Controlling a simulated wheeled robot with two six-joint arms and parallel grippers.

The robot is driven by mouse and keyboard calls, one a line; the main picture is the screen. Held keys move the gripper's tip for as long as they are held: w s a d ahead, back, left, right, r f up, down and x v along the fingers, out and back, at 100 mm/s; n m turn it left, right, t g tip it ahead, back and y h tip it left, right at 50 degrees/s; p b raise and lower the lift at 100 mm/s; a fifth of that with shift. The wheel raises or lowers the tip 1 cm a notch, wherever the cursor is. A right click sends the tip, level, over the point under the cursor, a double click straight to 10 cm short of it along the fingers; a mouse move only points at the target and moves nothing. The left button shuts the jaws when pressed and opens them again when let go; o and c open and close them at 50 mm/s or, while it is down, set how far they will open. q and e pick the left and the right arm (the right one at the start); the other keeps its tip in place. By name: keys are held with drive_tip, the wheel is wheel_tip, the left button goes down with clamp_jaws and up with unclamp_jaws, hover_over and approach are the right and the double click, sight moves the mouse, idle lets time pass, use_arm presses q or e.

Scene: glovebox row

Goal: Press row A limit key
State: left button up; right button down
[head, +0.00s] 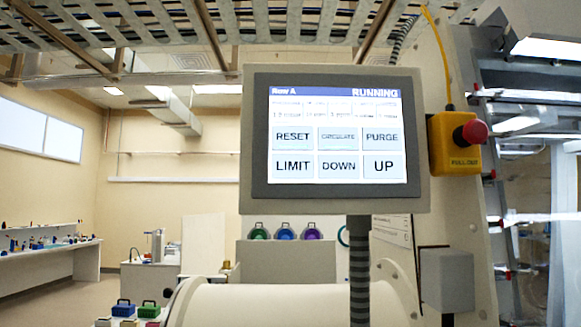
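A control panel (258,190) with a dark bezel and grey housing faces me in the middle of the head view. Its lit screen is headed "Row A" and "RUNNING". The LIMIT key (293,167) is the lower left of its two rows of keys. RESET (292,138) is above it and DOWN (339,167) is to its right. CIRCULATE, PURGE and UP fill the other places. Nothing covers the keys. Neither of my grippers shows in this view.
A yellow box with a red stop button (475,132) is mounted right of the panel. A ribbed post (359,270) stands below the panel, in front of a large white cylinder (270,305). Benches with small items stand at the back left.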

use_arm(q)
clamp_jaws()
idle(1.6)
